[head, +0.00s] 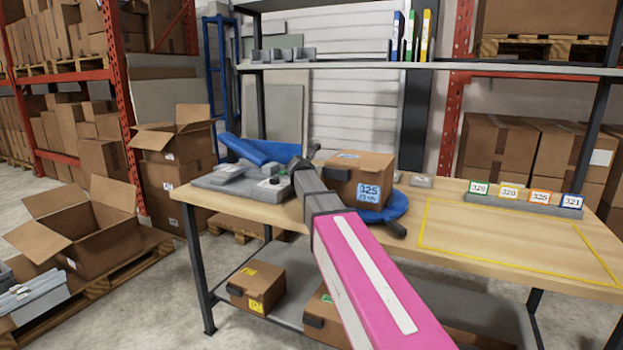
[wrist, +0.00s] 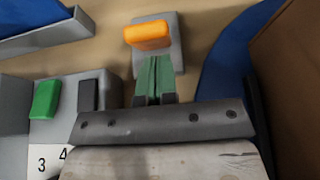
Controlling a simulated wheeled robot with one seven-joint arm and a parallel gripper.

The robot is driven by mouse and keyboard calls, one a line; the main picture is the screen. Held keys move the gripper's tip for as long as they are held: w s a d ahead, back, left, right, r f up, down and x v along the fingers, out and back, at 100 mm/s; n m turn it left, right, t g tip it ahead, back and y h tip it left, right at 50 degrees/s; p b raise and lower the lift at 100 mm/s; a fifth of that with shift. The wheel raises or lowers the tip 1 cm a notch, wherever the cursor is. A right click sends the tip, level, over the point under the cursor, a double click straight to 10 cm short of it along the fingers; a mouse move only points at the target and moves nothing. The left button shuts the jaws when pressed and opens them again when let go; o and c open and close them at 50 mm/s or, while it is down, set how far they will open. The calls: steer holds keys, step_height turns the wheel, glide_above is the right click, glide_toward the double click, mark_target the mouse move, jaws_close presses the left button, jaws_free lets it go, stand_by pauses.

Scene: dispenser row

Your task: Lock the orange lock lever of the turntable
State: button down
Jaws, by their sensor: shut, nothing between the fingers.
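The orange lock lever (wrist: 148,37) stands on a small grey base (wrist: 172,58) at the top middle of the wrist view. My gripper (wrist: 153,60) is shut and empty; its green fingertips are right by the lever's near side, and I cannot tell whether they touch it. The blue turntable (wrist: 222,72) lies to the right of the lever. In the head view the turntable (head: 396,210) carries a cardboard box (head: 376,168) labelled 325. The lever does not show in the head view, where my arm crosses that spot.
A grey panel (wrist: 68,125) with a green block (wrist: 46,99) and a dark block (wrist: 91,95) is left of my fingers. A blue tray (head: 258,151) lies at the workbench's (head: 470,240) left end. A yellow-outlined area on the right is clear.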

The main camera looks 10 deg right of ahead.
steer(key=shift+w+d+r, duration=0.25)
steer(key=shift+w+d, duration=0.1)
steer(key=shift+w, duration=0.25)
